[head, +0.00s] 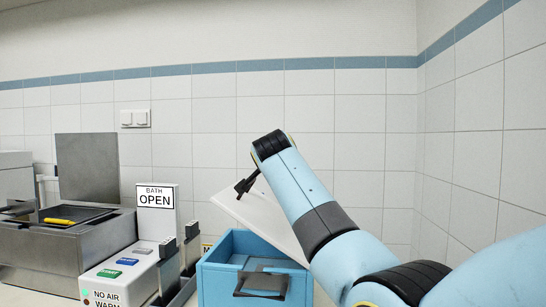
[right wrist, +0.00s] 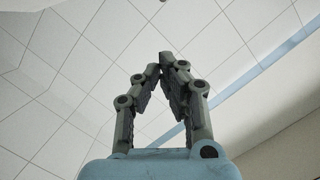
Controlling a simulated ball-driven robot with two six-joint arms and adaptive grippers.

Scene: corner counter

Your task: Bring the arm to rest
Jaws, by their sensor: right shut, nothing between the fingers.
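My right arm (head: 302,195) comes in from the lower right of the head view and reaches up and forward in front of the tiled wall. In the right wrist view my right gripper (right wrist: 167,62) is shut, its fingertips together and nothing between them. My left gripper is not in view.
A blue box (head: 213,283) with a dark handle (head: 262,284) stands below the arm, a pale tilted panel (head: 266,218) above it.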

